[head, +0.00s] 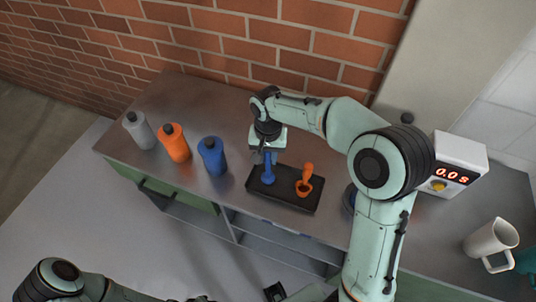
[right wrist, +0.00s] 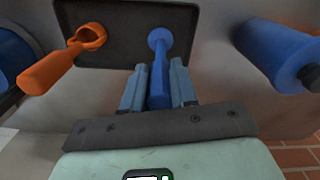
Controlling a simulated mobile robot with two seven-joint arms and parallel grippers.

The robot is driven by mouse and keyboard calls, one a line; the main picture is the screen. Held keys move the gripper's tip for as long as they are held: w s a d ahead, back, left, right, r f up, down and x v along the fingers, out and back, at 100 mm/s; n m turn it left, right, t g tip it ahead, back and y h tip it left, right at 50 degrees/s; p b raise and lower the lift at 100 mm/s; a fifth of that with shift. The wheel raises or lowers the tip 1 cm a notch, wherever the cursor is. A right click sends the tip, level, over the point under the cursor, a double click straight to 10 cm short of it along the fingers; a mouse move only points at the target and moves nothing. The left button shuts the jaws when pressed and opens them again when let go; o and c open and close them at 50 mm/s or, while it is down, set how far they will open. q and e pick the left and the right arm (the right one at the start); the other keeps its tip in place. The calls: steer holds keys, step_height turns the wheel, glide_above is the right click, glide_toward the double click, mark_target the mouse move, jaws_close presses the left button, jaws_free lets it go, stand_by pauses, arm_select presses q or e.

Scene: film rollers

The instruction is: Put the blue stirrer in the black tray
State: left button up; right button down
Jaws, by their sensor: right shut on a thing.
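The blue stirrer (head: 268,174) is upright in my right gripper (head: 268,150), its round end down over the left part of the black tray (head: 290,196). In the right wrist view the fingers (right wrist: 159,88) are shut on the handle of the blue stirrer (right wrist: 159,75), with the round end against the black tray (right wrist: 122,13). I cannot tell whether it touches the tray floor. My left arm crosses the bottom left of the head view; a dark part at the bottom edge may be its gripper (head: 275,291), and its jaws cannot be made out.
An orange ladle-like tool (head: 305,180) is in the tray's right part. Blue (head: 212,156), orange (head: 174,143) and grey (head: 139,130) bottles stand to the left. A timer (head: 458,163) reading 0.0 s and a white jug (head: 491,243) are at the right. The bench behind the bottles is clear.

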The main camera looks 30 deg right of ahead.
steer(key=c, duration=1.2)
jaws_free()
steer(key=shift+f, duration=0.15)
steer(key=shift+c, duration=0.2)
steer(key=o, duration=0.3)
steer(key=shift+o, duration=0.2)
steer(key=shift+r, duration=0.2)
step_height(320, 180, up, 12)
steer(key=shift+w+p, duration=0.1)
steer(key=shift+p, duration=0.8)
arm_select(q)
steer(key=shift+w+r, duration=0.8)
steer(key=shift+r, duration=0.35)
steer(key=shift+s, duration=0.1)
